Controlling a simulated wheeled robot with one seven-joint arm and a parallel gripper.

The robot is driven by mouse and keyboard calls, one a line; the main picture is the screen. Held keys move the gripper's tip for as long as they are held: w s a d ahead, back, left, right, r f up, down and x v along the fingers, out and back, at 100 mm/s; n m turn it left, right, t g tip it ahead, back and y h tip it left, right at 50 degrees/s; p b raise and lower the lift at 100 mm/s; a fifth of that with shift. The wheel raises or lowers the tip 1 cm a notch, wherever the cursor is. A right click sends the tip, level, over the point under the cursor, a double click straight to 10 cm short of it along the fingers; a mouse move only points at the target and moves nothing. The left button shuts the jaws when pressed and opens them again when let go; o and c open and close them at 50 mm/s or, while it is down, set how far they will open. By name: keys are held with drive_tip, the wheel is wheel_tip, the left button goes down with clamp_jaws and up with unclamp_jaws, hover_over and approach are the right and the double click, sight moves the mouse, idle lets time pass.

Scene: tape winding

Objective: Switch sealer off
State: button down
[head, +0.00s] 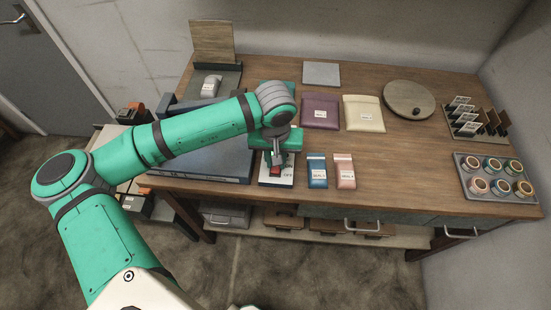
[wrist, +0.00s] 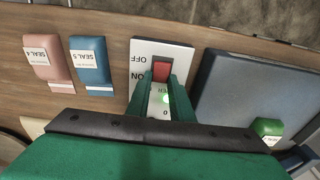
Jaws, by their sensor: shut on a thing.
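The white switch panel (head: 268,182) stands at the front of the table, and it fills the middle of the wrist view (wrist: 178,50). It bears OFF and ON labels and a lit green lamp (wrist: 164,98). Its red switch (wrist: 161,68) also shows in the head view (head: 275,171). My gripper (wrist: 162,80) points down at the panel, its green fingers shut on the red switch, one on each side. The fingers hide part of the panel. The blue-grey sealer (wrist: 245,85) lies beside the panel; in the head view (head: 205,165) my arm covers part of it.
A blue packet (head: 317,172) and a pink packet (head: 344,173) lie close to the right of the panel. Purple (head: 320,105) and cream pouches (head: 364,108) lie behind them. A tray of tape rolls (head: 495,193) sits at the right. The table's front middle right is clear.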

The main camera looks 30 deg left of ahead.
drive_tip(key=shift+s+d+t+y, duration=0.15)
drive_tip(key=shift+s+t+y, duration=0.25)
drive_tip(key=shift+t, duration=0.5)
drive_tip(key=shift+s+d+t+y, duration=0.15)
drive_tip(key=shift+s+t+y, duration=0.25)
drive_tip(key=shift+t, duration=0.5)
drive_tip(key=shift+w, duration=0.1)
drive_tip(key=c, duration=1.6)
unclamp_jaws()
drive_tip(key=shift+o, duration=0.2)
drive_tip(key=shift+w, duration=0.1)
drive_tip(key=shift+r, duration=0.25)
drive_tip(key=v, duration=1)
drive_tip(key=shift+d+r, duration=0.1)
drive_tip(key=shift+r, duration=0.05)
